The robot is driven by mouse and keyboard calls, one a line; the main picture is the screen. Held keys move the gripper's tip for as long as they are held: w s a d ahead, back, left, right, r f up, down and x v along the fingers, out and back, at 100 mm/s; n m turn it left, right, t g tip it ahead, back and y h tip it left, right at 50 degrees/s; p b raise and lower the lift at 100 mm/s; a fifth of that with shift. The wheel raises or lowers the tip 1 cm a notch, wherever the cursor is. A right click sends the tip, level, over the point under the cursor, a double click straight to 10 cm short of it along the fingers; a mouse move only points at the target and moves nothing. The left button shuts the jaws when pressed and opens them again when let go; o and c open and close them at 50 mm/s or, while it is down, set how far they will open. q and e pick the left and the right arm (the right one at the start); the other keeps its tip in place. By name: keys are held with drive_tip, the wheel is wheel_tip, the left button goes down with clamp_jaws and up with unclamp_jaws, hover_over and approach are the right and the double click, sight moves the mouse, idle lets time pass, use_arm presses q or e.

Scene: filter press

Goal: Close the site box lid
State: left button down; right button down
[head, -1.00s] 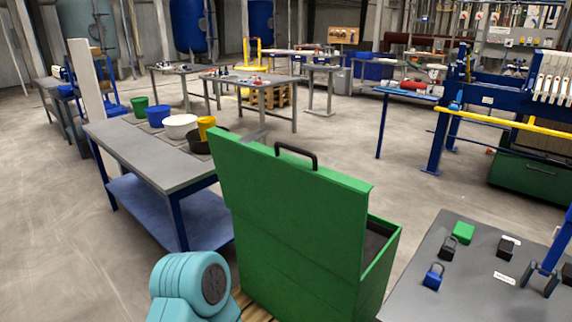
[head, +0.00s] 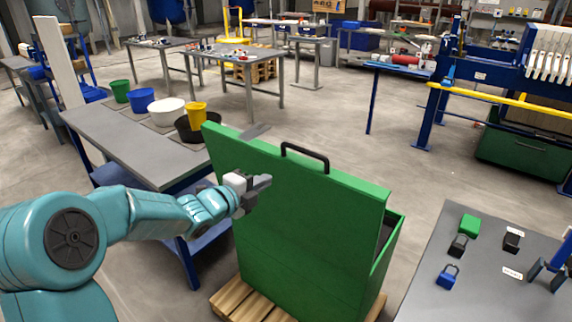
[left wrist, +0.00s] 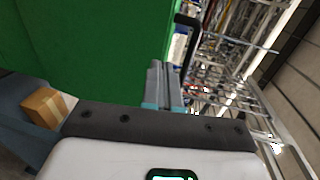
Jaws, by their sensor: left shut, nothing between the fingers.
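The green site box (head: 395,252) stands on a wooden pallet (head: 240,300), with its lid (head: 300,215) raised upright. A black handle (head: 305,158) sits on the lid's top edge; it also shows in the left wrist view (left wrist: 187,45). My left gripper (head: 265,182) is shut and empty, in front of the lid's near face, left of and below the handle. In the left wrist view the green lid (left wrist: 90,50) fills the upper left, beside the fingers (left wrist: 162,85). I cannot tell whether the fingertips touch the lid. My right gripper is not in view.
A grey-topped workbench (head: 135,150) with several tubs stands left of the box, close to my left arm. A grey table (head: 440,300) with padlocks (head: 449,275) is at the right. Open floor lies behind the box.

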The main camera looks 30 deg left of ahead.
use_arm(q)
drive_tip(key=p, duration=0.2)
approach(292, 164)
drive_tip(key=w+f, duration=0.1)
drive_tip(key=w, duration=0.3)
drive_tip(key=w+p, duration=0.1)
drive_tip(key=w, duration=0.1)
drive_tip(key=shift+d, duration=0.3)
drive_tip(key=shift+w+a, duration=0.15)
drive_tip(key=shift+w, duration=0.15)
